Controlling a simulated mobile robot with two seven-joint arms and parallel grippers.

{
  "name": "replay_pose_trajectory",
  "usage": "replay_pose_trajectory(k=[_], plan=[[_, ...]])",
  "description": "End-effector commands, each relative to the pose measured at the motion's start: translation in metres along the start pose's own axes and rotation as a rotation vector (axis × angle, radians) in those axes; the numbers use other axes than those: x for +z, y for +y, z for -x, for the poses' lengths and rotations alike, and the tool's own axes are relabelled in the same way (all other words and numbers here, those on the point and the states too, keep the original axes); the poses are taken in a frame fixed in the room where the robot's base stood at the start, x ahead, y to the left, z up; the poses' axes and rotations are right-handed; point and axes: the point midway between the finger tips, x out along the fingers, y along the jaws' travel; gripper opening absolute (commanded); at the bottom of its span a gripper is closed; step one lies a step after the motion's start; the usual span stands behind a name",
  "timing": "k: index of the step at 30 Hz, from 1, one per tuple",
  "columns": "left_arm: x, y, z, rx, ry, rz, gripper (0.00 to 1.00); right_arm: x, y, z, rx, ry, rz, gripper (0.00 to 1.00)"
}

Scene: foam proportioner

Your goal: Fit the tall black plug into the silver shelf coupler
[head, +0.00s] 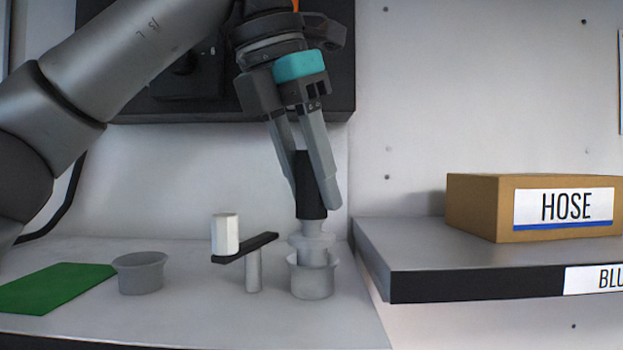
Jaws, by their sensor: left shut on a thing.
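The tall black plug (310,188) stands roughly upright between the fingers of my left gripper (323,195), which is shut on it. Right below the black part is a pale grey flanged piece (312,240); I cannot tell whether it belongs to the plug or to what is beneath. Its lower end sits in or just behind the rim of a silver-grey cup-shaped coupler (312,281) on the light worktop. How deep it reaches is hidden by the cup's wall. My right gripper is not in view.
Left of the coupler, a post (253,272) carries a dark bar (258,246) and a white knob (225,236). A second grey cup (140,275) and a green mat (55,287) lie farther left. A raised shelf (420,262) with a HOSE box (475,208) stands close on the right.

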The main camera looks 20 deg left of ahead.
Motion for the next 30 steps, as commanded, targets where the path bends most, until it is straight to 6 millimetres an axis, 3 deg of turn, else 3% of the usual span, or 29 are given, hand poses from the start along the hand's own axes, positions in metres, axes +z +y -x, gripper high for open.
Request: replay_pose_trajectory(k=[10,11,18,30], plan=[[-0.0016,-0.0001,-0.0041,-0.001,0.000,-0.001,0.00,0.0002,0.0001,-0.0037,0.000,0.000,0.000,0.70],[-0.0018,-0.0001,-0.0044,0.000,0.001,-0.001,0.41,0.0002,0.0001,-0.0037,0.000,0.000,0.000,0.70],[-0.0013,0.0000,-0.0032,0.000,0.000,-0.001,0.68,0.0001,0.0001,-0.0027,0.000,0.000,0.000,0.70],[-0.0010,-0.0001,-0.0024,0.000,0.000,-0.001,0.70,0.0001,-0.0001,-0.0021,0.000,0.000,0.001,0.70]])
